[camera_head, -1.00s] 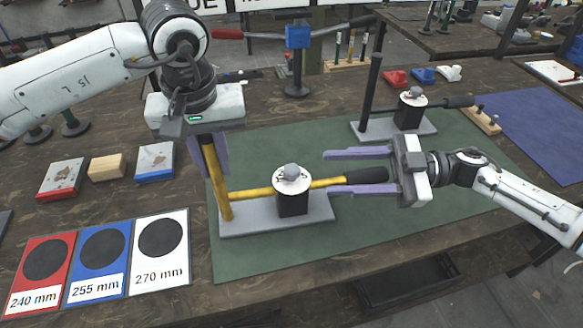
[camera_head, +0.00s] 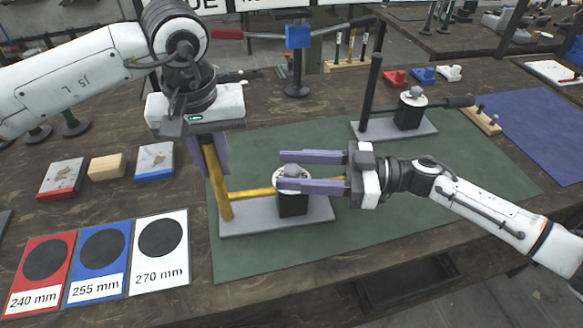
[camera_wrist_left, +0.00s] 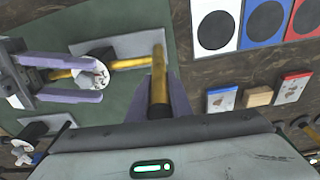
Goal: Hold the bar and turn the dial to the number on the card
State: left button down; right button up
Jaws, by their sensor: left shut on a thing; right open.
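The near press has a grey base (camera_head: 262,226), a yellow upright bar (camera_head: 222,190), a yellow crossbar (camera_head: 252,193) and a black block with a white dial and grey knob (camera_head: 292,171). My left gripper (camera_head: 218,158) is shut on the upright bar, which also shows between its fingers in the left wrist view (camera_wrist_left: 158,92). My right gripper (camera_head: 281,171) is open, its fingers level and reaching over the dial from the right. In the left wrist view the dial (camera_wrist_left: 92,72) lies between its fingertips; contact cannot be told. The dial's marks are too small to read.
Cards marked 240 mm (camera_head: 40,270), 255 mm (camera_head: 98,262) and 270 mm (camera_head: 160,250) lie at the front left, with three small blocks behind them. A second press (camera_head: 394,127) stands at the back right on the green mat (camera_head: 300,262). The mat's front is clear.

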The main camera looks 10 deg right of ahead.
jog(key=shift+w+a, duration=0.1)
jog(key=shift+a, duration=0.3)
jog(key=shift+c, duration=0.4)
jog(key=c, duration=1)
jog(key=shift+o, duration=0.2)
